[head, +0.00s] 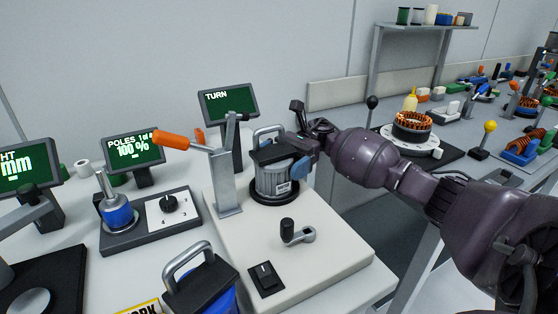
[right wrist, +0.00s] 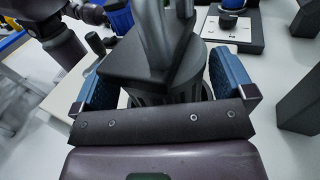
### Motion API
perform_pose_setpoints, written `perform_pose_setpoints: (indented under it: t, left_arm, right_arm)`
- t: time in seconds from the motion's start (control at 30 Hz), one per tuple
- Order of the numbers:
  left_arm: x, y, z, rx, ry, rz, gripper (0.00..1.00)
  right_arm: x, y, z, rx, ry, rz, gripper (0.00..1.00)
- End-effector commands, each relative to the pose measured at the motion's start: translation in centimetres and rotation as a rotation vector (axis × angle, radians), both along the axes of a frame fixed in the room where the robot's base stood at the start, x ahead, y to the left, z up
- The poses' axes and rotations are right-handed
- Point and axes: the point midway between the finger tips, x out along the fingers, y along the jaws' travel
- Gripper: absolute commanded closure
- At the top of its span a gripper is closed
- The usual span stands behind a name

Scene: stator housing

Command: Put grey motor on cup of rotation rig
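The grey motor (head: 272,180) has a black top and a metal carrying handle. It stands upright on the black cup (head: 273,200) of the white rotation rig (head: 325,262). My right gripper (head: 298,166) reaches in from the right at the motor. In the right wrist view its two blue fingers stand wide apart, one on each side of the motor (right wrist: 150,75). Whether either finger touches the motor is hard to see. My left gripper (right wrist: 92,12) shows only partly at the upper left of the right wrist view, beside a blue motor; its fingers are unclear.
A post with an orange-handled lever (head: 170,140) stands left of the grey motor. The rig carries a crank (head: 297,233) and a switch (head: 265,279). A blue motor with a handle (head: 200,285) stands in front. The TURN screen (head: 228,101) is behind.

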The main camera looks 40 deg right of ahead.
Motion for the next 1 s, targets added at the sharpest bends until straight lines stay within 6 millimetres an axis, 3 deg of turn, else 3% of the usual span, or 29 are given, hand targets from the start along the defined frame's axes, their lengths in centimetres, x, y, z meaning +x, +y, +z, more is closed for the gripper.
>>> perform_pose_setpoints:
  t: [0.23, 0.5, 0.7, 1.0]
  left_arm:
    - [0.0, 0.1, 0.1, 0.001, 0.000, 0.001, 0.57]
    - [-0.7, 0.1, -1.2, 0.003, 0.027, -0.001, 0.57]
    - [-0.4, -0.1, -1.0, 0.008, 0.015, -0.010, 0.57]
    - [0.2, -0.2, -0.5, 0.011, -0.005, -0.016, 0.57]
  right_arm:
    - [0.0, -0.2, 0.5, -0.001, -0.002, -0.001, 0.00]
    - [0.8, -4.1, -0.1, -0.002, 0.006, -0.003, 0.00]
    - [1.1, -6.5, 0.0, -0.001, 0.004, -0.002, 0.00]
    - [1.2, -7.4, 0.3, 0.000, 0.000, 0.001, 0.00]
